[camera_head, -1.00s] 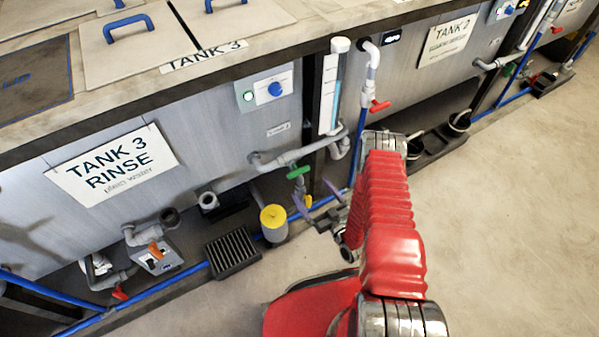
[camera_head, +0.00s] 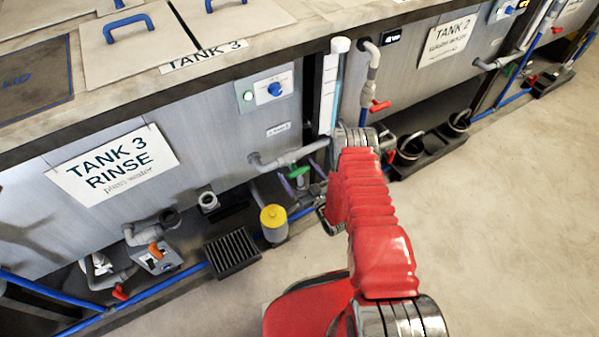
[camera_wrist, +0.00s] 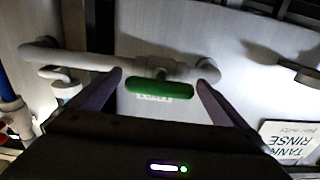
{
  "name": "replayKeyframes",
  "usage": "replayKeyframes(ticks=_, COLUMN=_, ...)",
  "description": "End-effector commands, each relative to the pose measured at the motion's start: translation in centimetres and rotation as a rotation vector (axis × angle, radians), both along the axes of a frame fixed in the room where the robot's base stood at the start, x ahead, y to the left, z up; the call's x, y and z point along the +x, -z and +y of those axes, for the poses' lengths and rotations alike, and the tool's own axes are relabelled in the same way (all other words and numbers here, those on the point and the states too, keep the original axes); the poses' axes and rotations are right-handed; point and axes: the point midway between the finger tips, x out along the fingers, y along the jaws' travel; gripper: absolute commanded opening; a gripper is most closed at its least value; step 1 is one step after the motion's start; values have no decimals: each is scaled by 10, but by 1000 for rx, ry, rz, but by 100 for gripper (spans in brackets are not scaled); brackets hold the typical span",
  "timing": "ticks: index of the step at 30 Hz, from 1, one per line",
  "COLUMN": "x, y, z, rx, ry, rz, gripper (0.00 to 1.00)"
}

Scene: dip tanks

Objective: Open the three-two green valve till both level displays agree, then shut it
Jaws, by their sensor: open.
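The green valve handle (camera_head: 299,173) sits on the grey pipe low between Tank 3 and Tank 2, partly behind my arm. In the wrist view the green handle (camera_wrist: 160,89) lies crosswise between the two purple fingers of my gripper (camera_wrist: 160,76). The fingers are apart, one on each side of the handle, with a gap at both ends. A black display (camera_head: 391,36) with lit digits, too small to read, is on the Tank 2 side. A white sight tube (camera_head: 328,95) stands to its left. I cannot make out a second digital display.
A red-handled valve (camera_head: 379,106) is on the pipe right of the tube. A yellow-topped canister (camera_head: 273,220) and a black floor grate (camera_head: 231,253) stand to the left. Black trays (camera_head: 430,150) lie to the right. The floor at right is clear.

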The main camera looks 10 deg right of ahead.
Motion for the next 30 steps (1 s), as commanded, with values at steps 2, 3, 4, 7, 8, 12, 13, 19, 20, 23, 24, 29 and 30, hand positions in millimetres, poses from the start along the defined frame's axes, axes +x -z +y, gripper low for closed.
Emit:
replayKeyframes(ticks=2, x=0, y=0, z=0, rx=0, ry=0, rz=0, gripper=97)
replayKeyframes(ticks=3, x=0, y=0, z=0, rx=0, ry=0, rz=0, gripper=97)
replayKeyframes(ticks=4, x=0, y=0, z=0, rx=0, ry=0, rz=0, gripper=95)
replayKeyframes(ticks=7, x=0, y=0, z=0, rx=0, ry=0, rz=0, gripper=88)
replayKeyframes(ticks=8, x=0, y=0, z=0, rx=0, ry=0, rz=0, gripper=86)
replayKeyframes(ticks=12, x=0, y=0, z=0, rx=0, ry=0, rz=0, gripper=76)
replayKeyframes(ticks=13, x=0, y=0, z=0, rx=0, ry=0, rz=0, gripper=74)
replayKeyframes(ticks=19, x=0, y=0, z=-1, rx=0, ry=1, rz=0, gripper=60)
replayKeyframes(ticks=20, x=0, y=0, z=-1, rx=0, ry=1, rz=0, gripper=57)
replayKeyframes(ticks=23, x=0, y=0, z=-4, rx=0, ry=3, rz=0, gripper=56)
replayKeyframes(ticks=24, x=0, y=0, z=-4, rx=1, ry=4, rz=0, gripper=56)
replayKeyframes(ticks=29, x=0, y=0, z=-4, rx=17, ry=6, rz=6, gripper=56)
replayKeyframes(ticks=30, x=0, y=0, z=-4, rx=25, ry=6, rz=8, gripper=56)
